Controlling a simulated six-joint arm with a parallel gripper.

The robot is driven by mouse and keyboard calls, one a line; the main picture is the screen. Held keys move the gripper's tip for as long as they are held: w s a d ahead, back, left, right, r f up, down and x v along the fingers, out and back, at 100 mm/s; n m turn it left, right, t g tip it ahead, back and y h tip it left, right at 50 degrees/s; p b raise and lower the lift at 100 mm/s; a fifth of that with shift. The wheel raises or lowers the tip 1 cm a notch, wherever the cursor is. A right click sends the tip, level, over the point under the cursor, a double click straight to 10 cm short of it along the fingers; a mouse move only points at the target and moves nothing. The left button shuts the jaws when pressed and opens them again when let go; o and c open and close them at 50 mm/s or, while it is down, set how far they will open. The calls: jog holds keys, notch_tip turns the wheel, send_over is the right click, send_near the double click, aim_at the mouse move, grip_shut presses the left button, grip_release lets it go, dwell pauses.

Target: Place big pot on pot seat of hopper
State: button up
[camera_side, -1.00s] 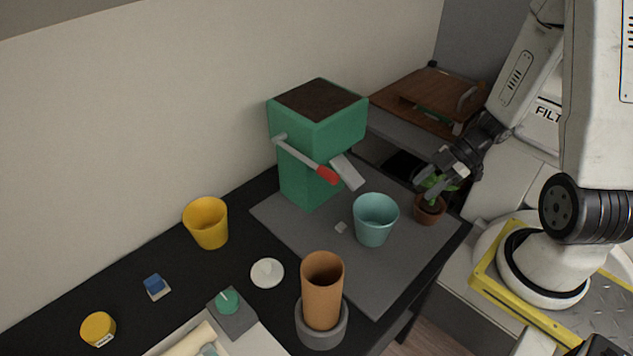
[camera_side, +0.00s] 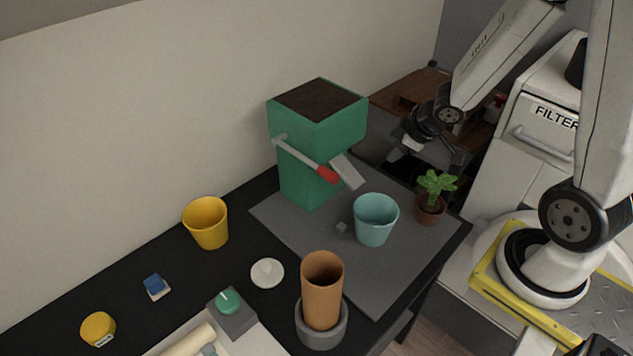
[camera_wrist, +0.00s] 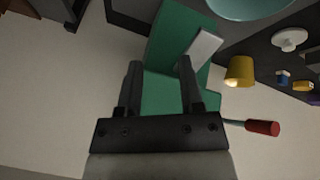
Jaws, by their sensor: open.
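The green hopper (camera_side: 300,165) has dark soil on top, a red-handled lever and a grey chute (camera_side: 347,171). It also fills the middle of the wrist view (camera_wrist: 172,38). A teal pot (camera_side: 375,221) stands upright on the grey mat in front of the chute. Its edge shows in the wrist view (camera_wrist: 250,8). A yellow pot (camera_side: 206,224) stands on the black table to the left. I cannot tell for sure which is the big pot, or make out the pot seat. My gripper (camera_side: 427,158) is open and empty, above and behind the potted plant, right of the hopper.
The small potted plant (camera_side: 431,205) stands near the mat's right edge. A tall terracotta cylinder (camera_side: 322,290) sits in a grey ring at the front. A white disc (camera_side: 267,272) and a green-knobbed block (camera_side: 231,308) lie left of it. The mat (camera_side: 372,286) has free room in front.

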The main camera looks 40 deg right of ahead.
jog(key=s+a+r+m+g, duration=0.2)
jog(key=s+a+m, duration=0.3)
jog(key=a, duration=0.5)
jog(key=shift+s+m+g+y, duration=0.3)
jog(key=shift+s+g+y, duration=0.1)
jog(key=shift+g, duration=0.4)
jog(key=shift+w+d, duration=0.1)
